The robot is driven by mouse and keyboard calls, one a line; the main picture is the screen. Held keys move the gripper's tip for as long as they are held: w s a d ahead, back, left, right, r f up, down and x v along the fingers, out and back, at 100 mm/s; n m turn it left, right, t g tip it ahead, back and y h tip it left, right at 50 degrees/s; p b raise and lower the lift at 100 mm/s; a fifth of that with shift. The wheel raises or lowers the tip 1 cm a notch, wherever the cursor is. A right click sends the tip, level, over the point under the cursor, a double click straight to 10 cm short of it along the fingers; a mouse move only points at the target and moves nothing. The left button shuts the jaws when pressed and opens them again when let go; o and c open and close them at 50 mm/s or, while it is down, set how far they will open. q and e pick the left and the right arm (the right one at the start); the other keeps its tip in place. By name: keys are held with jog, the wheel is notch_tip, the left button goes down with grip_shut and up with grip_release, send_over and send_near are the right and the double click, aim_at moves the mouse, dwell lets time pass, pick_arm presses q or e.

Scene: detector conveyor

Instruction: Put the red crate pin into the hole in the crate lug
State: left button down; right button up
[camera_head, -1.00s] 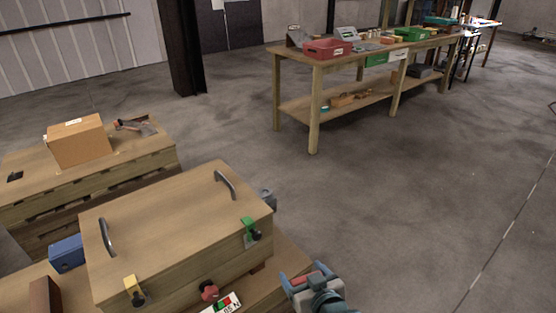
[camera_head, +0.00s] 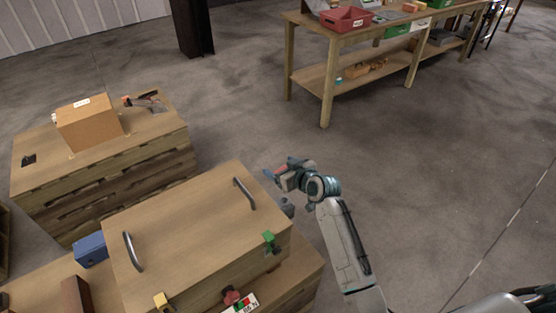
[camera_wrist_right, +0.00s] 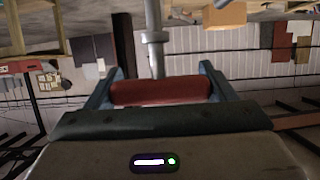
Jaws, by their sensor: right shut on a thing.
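My right gripper (camera_head: 279,171) is beyond the right side of the wooden crate (camera_head: 190,225), to the right of its far handle. It is shut on the red crate pin (camera_head: 281,168). In the right wrist view the pin's red grip (camera_wrist_right: 160,92) lies across between the two blue-grey fingers, and its grey metal shaft (camera_wrist_right: 154,45) sticks out away from the gripper. A small grey part (camera_head: 287,207) at the crate's right side may be the lug; its hole cannot be made out. The pin is apart from it. My left gripper is not in view.
The crate has two metal handles, a green latch (camera_head: 268,240), a yellow latch (camera_head: 161,300) and a red knob (camera_head: 232,297). A blue box (camera_head: 91,250) stands left of it. A cardboard box (camera_head: 88,125) is on another pallet. Open floor lies to the right.

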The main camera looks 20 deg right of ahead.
jog(key=shift+s+r, duration=0.2)
jog(key=shift+s, duration=0.05)
jog(key=shift+w+f+b, duration=0.1)
jog(key=shift+f+b, duration=1.65)
jog(key=shift+f, duration=0.75)
jog(key=shift+f+b, duration=1.75)
jog(key=shift+f, duration=0.55)
jog(key=o, duration=1)
jog(key=shift+o, duration=0.2)
